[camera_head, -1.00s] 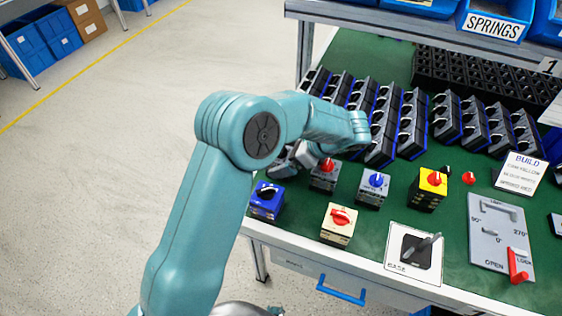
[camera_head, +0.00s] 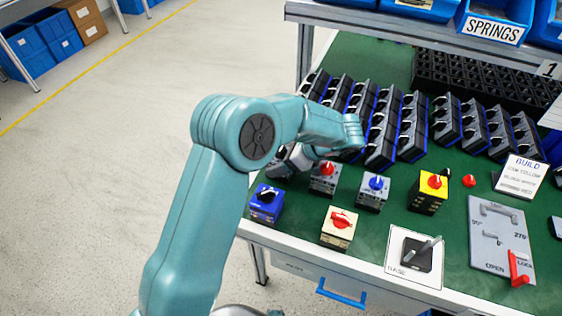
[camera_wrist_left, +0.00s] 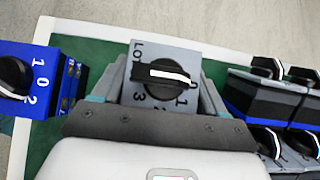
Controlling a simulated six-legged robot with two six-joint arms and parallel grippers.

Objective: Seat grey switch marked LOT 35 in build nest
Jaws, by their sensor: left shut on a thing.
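A grey switch (camera_wrist_left: 180,62) with a black knob and white pointer sits between the fingers of my left gripper (camera_wrist_left: 160,98) in the left wrist view. Its top shows the letters LO and numbers; the rest of the mark is covered by the knob. A grey fixture plate (camera_head: 485,238) marked OPEN and LOCK, with a red lever, lies at the bench's right. I cannot tell whether it is the build nest. My right gripper is not in view.
Near the gripper stand a blue switch (camera_head: 265,204), grey switches with red (camera_head: 325,180) and blue (camera_head: 373,190) knobs, a cream switch (camera_head: 339,230) and a yellow one (camera_head: 428,192). Rows of black switches (camera_head: 380,135) fill the back.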

